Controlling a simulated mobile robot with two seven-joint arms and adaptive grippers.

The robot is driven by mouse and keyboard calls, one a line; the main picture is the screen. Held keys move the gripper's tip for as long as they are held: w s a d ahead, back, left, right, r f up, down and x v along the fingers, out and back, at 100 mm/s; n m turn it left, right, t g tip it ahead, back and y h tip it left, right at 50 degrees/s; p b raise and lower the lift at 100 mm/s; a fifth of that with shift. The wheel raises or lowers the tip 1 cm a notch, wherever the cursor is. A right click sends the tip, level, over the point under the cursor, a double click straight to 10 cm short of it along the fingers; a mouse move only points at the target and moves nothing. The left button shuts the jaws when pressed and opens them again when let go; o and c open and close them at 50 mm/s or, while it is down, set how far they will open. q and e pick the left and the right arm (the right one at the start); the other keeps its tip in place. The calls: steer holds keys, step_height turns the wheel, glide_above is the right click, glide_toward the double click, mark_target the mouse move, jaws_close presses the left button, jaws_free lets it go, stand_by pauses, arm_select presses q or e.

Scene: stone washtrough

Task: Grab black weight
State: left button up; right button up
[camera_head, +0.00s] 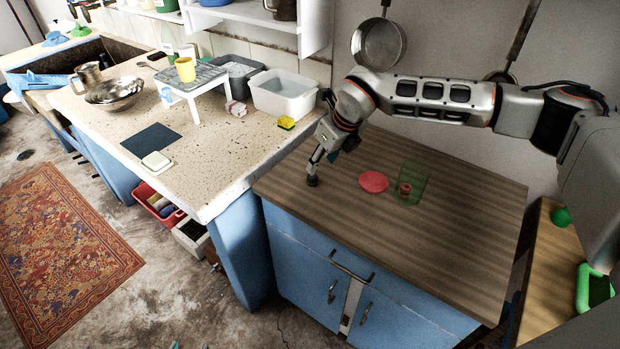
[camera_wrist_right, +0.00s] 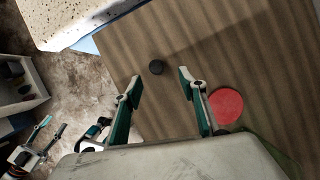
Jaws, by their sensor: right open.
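The black weight (camera_wrist_right: 156,67) is a small dark round piece on the wooden cabinet top. It shows in the wrist view just beyond and between my right fingertips, with clear gaps on both sides. In the head view the weight (camera_head: 312,181) is a dark spot at the tips of my right gripper (camera_head: 320,163), near the top's left edge; contact cannot be told there. My right gripper (camera_wrist_right: 159,82) is open and empty, pointing down. My left gripper (camera_wrist_right: 52,124) shows at the lower left of the wrist view, its teal fingers apart and empty, away from the weight.
A red disc (camera_head: 373,181) lies right of the weight, beside a green transparent container (camera_head: 411,184) with a small reddish-brown piece. The speckled stone counter (camera_head: 220,165) adjoins on the left, holding a yellow sponge (camera_head: 286,122) and white tub (camera_head: 284,95). The cabinet top's front is clear.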

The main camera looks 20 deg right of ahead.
mark_target(315, 176)
steer(key=x, duration=0.6)
steer(key=shift+s+a+f, duration=0.1)
steer(key=shift+a+f, duration=0.2)
steer(key=shift+a, duration=0.05)
steer(key=c, duration=1.1)
